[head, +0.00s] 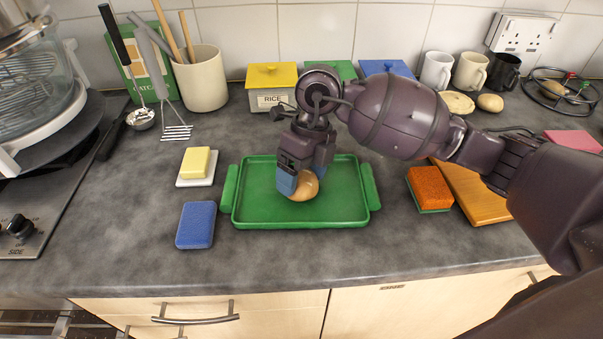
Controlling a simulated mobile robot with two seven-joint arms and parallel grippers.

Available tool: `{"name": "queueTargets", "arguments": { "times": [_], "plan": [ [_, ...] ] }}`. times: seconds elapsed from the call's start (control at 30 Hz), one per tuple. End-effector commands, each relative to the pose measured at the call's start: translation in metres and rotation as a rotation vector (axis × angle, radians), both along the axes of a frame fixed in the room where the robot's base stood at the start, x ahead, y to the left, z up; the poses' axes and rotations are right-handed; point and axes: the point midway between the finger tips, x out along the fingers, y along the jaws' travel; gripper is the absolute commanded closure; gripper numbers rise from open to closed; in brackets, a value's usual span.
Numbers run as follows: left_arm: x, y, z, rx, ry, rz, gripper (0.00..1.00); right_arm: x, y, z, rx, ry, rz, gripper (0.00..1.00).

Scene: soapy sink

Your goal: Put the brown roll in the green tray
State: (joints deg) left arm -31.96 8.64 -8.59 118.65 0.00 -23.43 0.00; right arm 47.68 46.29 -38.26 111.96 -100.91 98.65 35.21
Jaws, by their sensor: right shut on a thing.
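The green tray (253,206) lies on the grey worktop near its front edge, with a handle at each side. The brown roll (304,187) is at the middle of the tray in the picture. My right gripper (303,184) is over the tray, pointing down, shut on the roll. Its blue fingertips hide part of the roll. I cannot tell whether the roll touches the tray floor. My left gripper is not in view.
A blue sponge (196,225) and butter on a white dish (194,182) lie left of the tray. An orange sponge (430,187) and a wooden board (480,198) lie right. Canisters, including a yellow one (272,84), and mugs (437,70) line the back.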

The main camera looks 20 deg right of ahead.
Motion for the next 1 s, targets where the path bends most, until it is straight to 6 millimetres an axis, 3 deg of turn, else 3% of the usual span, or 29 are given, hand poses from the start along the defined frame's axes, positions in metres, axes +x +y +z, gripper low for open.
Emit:
{"name": "queueTargets", "arguments": {
  "times": [0.23, 0.27, 0.33, 0.67, 1.0],
  "plan": [
    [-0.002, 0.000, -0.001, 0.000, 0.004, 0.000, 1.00, 0.000, 0.000, -0.003, -0.001, 0.000, 0.000, 0.47],
    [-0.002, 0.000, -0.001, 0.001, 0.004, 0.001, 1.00, 0.000, 0.000, -0.003, -0.001, 0.000, 0.000, 0.21],
    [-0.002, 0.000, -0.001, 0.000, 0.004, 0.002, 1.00, 0.000, 0.000, -0.003, -0.001, 0.000, 0.000, 0.13],
    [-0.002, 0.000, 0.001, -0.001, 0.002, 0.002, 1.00, 0.000, 0.000, 0.002, 0.000, -0.001, 0.000, 0.13],
    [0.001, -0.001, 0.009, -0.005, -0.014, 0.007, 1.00, 0.011, -0.014, 0.057, -0.001, -0.006, -0.001, 0.13]
  ]
}}
